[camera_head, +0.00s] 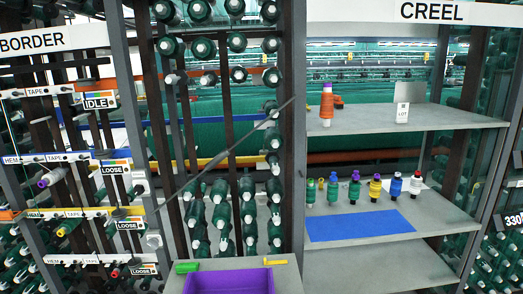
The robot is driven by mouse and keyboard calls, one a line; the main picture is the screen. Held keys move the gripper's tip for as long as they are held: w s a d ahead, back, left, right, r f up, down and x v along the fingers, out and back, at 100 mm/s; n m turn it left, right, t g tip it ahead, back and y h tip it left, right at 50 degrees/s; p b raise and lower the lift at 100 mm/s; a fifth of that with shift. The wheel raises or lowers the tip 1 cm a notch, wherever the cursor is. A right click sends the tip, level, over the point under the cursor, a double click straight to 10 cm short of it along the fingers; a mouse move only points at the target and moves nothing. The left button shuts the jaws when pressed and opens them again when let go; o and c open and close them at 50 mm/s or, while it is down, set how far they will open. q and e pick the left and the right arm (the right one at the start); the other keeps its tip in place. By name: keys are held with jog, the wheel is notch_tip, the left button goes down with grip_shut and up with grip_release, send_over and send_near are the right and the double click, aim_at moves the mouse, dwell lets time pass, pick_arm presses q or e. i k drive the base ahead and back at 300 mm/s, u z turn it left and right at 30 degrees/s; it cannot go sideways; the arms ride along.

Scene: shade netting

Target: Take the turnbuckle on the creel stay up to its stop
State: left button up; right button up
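The creel stay (262,124) is a thin dark rod running diagonally across the green-bobbin bay, from the grey post at upper right down to the lower left. A thicker section near its middle looks like the turnbuckle (222,156). It is small, and I cannot tell its thread position or where its stop is. Neither of my grippers shows in this view, and nothing is seen touching the stay.
A grey ledge (287,276) at the bottom centre holds a purple bin (228,281), a green block (187,267) and a yellow piece (276,262). At right, grey shelves (450,218) carry several coloured spools and a blue mat (360,226). Tape racks with status tags stand left.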

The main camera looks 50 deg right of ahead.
aim_at(223, 155)
jog(key=z, duration=0.95)
jog(key=i, duration=0.3)
jog(key=z, duration=0.05)
